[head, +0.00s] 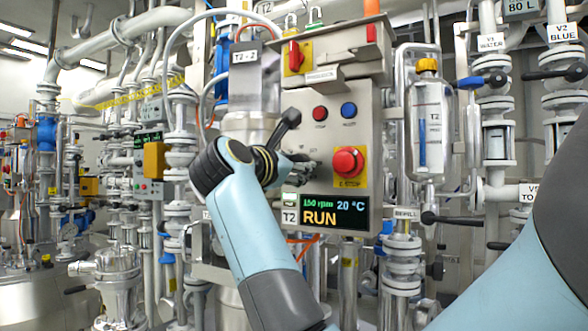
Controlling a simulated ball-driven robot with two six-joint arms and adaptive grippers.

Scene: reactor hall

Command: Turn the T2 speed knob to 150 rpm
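The T2 control panel (373,110) is a grey box at the centre of the head view. Its display (326,212) reads 150 rpm and 20 °C, with RUN in large yellow letters. My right gripper (306,167) is at the panel's left part, left of the red emergency stop. My wrist hides much of it, so I cannot tell whether its fingers are open or shut. The speed knob cannot be made out clearly; the gripper and wrist cover that part of the panel. My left gripper is not in view.
The red emergency stop (347,162) on its yellow plate is close to the right of my gripper. A red button (320,114) and a blue button (349,110) sit above. A T2 bottle (428,120) and valve pipes stand to the right.

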